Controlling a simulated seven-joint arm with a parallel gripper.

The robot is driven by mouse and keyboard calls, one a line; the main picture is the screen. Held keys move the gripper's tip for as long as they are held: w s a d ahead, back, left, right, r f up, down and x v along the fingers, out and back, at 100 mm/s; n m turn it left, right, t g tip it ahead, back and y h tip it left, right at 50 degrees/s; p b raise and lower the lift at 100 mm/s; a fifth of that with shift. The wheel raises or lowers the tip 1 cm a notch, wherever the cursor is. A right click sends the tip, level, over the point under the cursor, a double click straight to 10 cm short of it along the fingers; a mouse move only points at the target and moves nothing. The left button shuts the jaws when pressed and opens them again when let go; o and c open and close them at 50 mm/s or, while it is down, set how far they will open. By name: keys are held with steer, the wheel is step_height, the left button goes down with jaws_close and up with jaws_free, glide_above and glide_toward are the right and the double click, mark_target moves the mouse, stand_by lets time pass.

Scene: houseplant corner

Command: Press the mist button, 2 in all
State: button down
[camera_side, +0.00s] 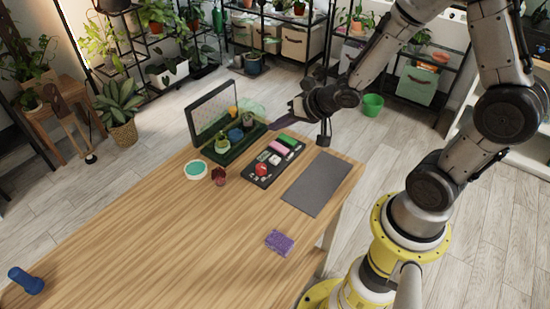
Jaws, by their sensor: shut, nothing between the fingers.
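A dark panel (250,177) lies on the wooden table, in front of the terrarium. It carries a red round piece (262,169), a white piece (274,160), a pink block (279,147) and a green block (288,139). I cannot tell for sure which of these is the mist button; no label is readable at this size. My gripper (273,123) is shut and empty. It points left and down, above the table's back edge, beyond the panel and beside the terrarium. It appears apart from the panel.
An open terrarium (207,150) with small plants stands behind the panel. A teal-topped round dish (195,170) and a dark red pot (218,175) are left of the panel. A grey mat (317,184), purple sponge (279,242) and blue object (26,281) lie apart. The table's middle is clear.

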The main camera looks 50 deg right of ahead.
glide_toward(271, 158)
steer(key=shift+w+a+f, duration=0.1)
steer(key=shift+w+f, duration=0.35)
steer(key=shift+w, duration=0.4)
steer(key=shift+w+a+f, duration=0.1)
steer(key=shift+w+f, duration=0.35)
steer(key=shift+w, duration=0.35)
steer(key=shift+w+f, duration=0.45)
steer(key=shift+w, duration=0.4)
steer(key=shift+f, duration=0.4)
steer(key=shift+f, duration=0.55)
stand_by(0.8)
stand_by(0.3)
steer(key=shift+r, duration=0.95)
steer(key=shift+r, duration=0.1)
step_height(271, 158, up, 5)
steer(key=shift+f, duration=0.1)
